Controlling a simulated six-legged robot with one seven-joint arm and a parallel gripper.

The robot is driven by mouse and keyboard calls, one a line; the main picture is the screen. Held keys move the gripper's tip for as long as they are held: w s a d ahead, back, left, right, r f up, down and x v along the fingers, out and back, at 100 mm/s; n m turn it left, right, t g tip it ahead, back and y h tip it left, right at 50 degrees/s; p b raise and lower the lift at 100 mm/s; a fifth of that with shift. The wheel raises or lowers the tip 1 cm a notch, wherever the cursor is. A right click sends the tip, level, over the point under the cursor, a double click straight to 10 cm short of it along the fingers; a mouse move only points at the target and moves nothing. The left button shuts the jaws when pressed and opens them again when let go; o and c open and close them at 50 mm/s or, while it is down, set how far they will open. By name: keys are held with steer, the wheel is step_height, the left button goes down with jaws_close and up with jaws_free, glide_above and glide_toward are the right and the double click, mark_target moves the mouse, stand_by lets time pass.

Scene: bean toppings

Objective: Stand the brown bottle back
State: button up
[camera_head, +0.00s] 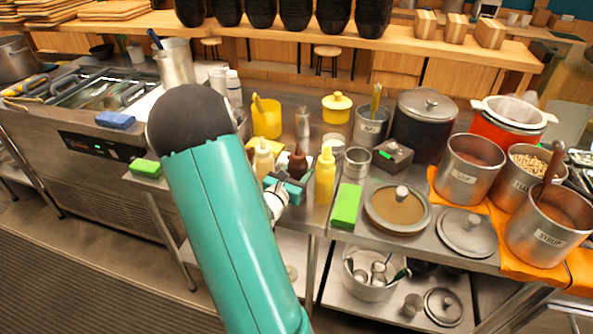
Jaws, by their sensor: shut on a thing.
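The brown bottle (297,164) is at the front part of the steel counter, between a cream bottle (264,160) on its left and a yellow squeeze bottle (325,175) on its right. My gripper (290,181) is at the brown bottle's lower part and shut on it. The bottle looks roughly upright. Its base is hidden behind my gripper, so I cannot tell whether it touches the counter. My teal arm covers the counter to the left.
A green sponge (346,206) and a lidded pan (397,208) lie to the right. Behind stand a yellow cup (267,117), a steel cup (357,162) and a dark box (393,155). Large pots (470,167) crowd the right side. The counter's front edge is close.

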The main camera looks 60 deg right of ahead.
steer(key=o, duration=0.3)
steer(key=shift+o, duration=0.2)
steer(key=shift+r, duration=0.15)
steer(key=a, duration=1.2)
steer(key=shift+w+r, duration=0.15)
steer(key=shift+w, duration=0.05)
